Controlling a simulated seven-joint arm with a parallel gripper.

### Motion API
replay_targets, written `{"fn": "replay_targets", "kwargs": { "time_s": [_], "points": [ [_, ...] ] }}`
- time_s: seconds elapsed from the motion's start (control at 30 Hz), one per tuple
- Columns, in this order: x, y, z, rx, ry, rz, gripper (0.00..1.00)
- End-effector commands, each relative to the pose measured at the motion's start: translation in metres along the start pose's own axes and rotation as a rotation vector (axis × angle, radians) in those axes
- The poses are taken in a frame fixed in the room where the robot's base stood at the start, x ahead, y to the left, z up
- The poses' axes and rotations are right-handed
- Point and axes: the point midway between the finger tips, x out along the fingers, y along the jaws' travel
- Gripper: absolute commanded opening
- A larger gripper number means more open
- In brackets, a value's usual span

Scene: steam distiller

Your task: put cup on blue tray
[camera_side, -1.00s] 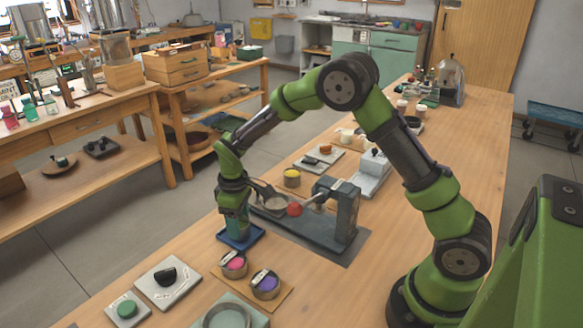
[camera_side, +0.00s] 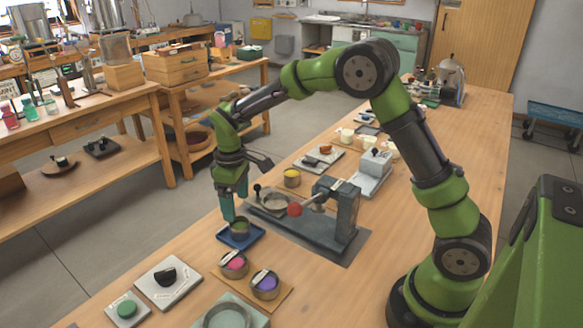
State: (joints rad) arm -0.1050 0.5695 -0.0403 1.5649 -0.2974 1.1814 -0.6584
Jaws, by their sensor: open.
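A small dark cup with green contents (camera_side: 240,228) stands upright on the blue tray (camera_side: 226,240), left of the distiller. The tray is a flat, square dish on the wooden table. My gripper (camera_side: 230,208) is open, above and slightly left of the cup, with its fingers pointing down. One finger is near the cup's rim; I cannot tell whether it touches.
The grey distiller (camera_side: 338,215) with a red knob (camera_side: 295,209) stands right of the tray. Cups with pink (camera_side: 234,262) and purple (camera_side: 265,282) contents stand in front. A yellow-topped cup (camera_side: 292,176) is behind. The table's left edge is close to the tray.

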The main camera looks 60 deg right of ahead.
Motion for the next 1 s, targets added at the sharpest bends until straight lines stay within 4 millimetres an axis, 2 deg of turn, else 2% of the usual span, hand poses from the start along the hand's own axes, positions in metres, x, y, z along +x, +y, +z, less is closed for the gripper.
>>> {"fn": "replay_targets", "kwargs": {
  "time_s": [0.1, 0.2, 0.37, 0.47, 0.57, 0.7, 0.8, 0.9, 1.0],
  "points": [
    [-0.025, 0.000, -0.001, -0.001, 0.004, 0.001, 0.82],
    [-0.040, 0.000, -0.001, -0.001, 0.002, 0.001, 0.82],
    [-0.054, 0.000, 0.001, 0.002, 0.003, 0.000, 0.82],
    [-0.069, -0.002, 0.008, 0.029, 0.031, -0.001, 0.82],
    [-0.094, -0.008, 0.026, 0.094, 0.093, -0.005, 0.82],
    [-0.133, -0.024, 0.068, 0.231, 0.217, -0.023, 0.82],
    [-0.152, -0.037, 0.101, 0.337, 0.311, -0.044, 0.82],
    [-0.164, -0.051, 0.134, 0.438, 0.403, -0.068, 0.82],
    [-0.167, -0.064, 0.165, 0.535, 0.489, -0.097, 0.82]
  ]
}}
